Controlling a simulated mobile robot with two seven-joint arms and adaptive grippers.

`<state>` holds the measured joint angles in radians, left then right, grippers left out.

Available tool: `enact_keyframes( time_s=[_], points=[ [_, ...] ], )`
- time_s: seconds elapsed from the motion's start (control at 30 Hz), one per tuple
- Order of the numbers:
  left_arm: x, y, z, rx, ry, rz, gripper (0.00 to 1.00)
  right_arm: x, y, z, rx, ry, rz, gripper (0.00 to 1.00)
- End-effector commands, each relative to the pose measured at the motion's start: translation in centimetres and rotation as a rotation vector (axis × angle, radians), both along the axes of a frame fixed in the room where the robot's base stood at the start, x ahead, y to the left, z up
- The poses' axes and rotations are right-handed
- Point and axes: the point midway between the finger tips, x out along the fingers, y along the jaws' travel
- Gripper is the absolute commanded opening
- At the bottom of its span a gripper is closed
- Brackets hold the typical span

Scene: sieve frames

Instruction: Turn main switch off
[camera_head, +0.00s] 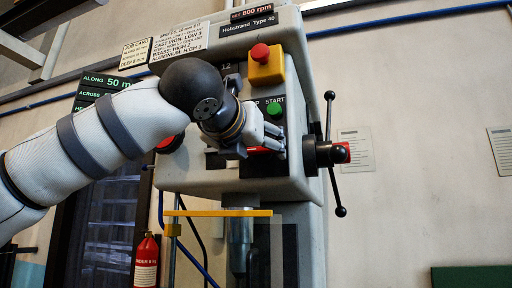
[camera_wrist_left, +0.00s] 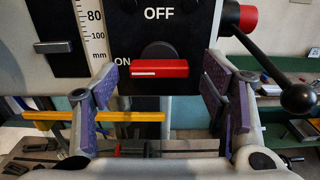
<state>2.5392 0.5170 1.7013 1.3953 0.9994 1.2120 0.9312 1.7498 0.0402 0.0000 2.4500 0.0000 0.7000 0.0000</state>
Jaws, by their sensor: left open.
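The main switch is a rotary knob with a red handle (camera_wrist_left: 160,68) on a black plate. OFF is printed above it and ON to its left. The handle lies level, its white mark on the left half, towards ON. My left gripper (camera_wrist_left: 160,84) is open, its purple-padded fingers on either side of the handle with a gap at each end. I cannot tell how far the fingertips are from the plate. In the head view my left gripper (camera_head: 272,141) is at the machine's front and hides most of the switch. My right gripper is out of view.
A yellow box with a red emergency button (camera_head: 260,53) and a green START button (camera_head: 274,110) sit close above my left gripper. A black feed lever (camera_head: 330,150) sticks out on the right. A yellow bar (camera_head: 218,213) crosses below, in front of the spindle.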

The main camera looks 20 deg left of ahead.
Motion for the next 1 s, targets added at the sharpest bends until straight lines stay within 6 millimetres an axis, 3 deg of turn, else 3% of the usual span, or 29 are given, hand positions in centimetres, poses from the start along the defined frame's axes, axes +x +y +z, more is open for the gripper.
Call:
enact_keyframes(
  time_s=[0.2,0.4,0.43,0.77,1.0],
  points=[
    [0.06,0.02,0.01,0.000,0.000,0.000,0.67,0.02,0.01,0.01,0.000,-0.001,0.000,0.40],
    [0.04,0.02,0.01,0.000,-0.001,0.000,0.21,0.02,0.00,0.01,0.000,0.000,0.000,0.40],
    [0.04,0.02,0.01,0.000,0.000,0.000,0.19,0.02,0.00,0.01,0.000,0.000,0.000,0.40],
    [0.01,0.04,0.06,0.040,-0.003,0.001,0.19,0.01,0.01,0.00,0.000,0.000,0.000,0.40],
    [-0.02,0.07,0.09,0.189,-0.008,0.002,0.19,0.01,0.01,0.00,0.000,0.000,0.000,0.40]
  ],
)
